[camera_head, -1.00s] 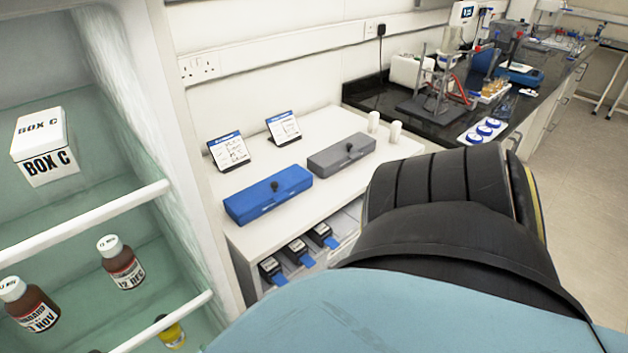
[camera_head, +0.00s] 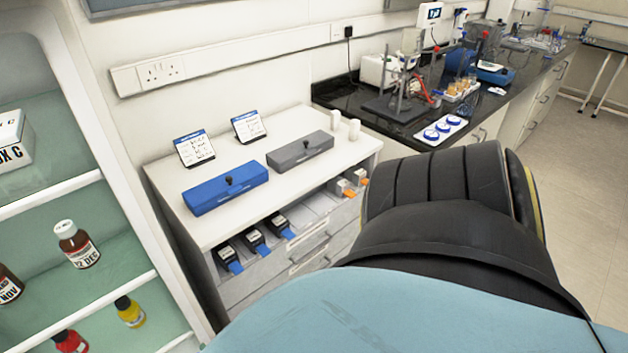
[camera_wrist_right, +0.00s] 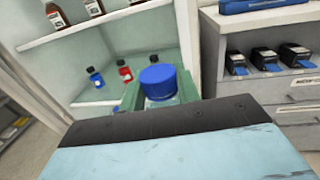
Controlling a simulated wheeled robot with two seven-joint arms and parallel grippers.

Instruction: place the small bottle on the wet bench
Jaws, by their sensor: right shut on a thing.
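In the right wrist view, my right gripper (camera_wrist_right: 158,95) is shut on a small bottle with a blue cap (camera_wrist_right: 158,82). The green fingers stand on both sides of it, and most of its body is hidden behind my wrist. In the head view the bottle and right gripper are out of sight; a large black and light-blue part of my arm fills the lower right. A bench with a black top (camera_head: 480,110), which looks like the wet bench, runs along the wall at the back right. My left gripper is in neither view.
An open shelf unit (camera_head: 110,290) with several bottles and a white box (camera_head: 12,140) stands at the left. A white cabinet (camera_head: 225,225) carries a blue case (camera_head: 225,190) and a grey case (camera_head: 300,150). Lab apparatus (camera_head: 400,90) and a white tray (camera_head: 440,131) occupy the black bench.

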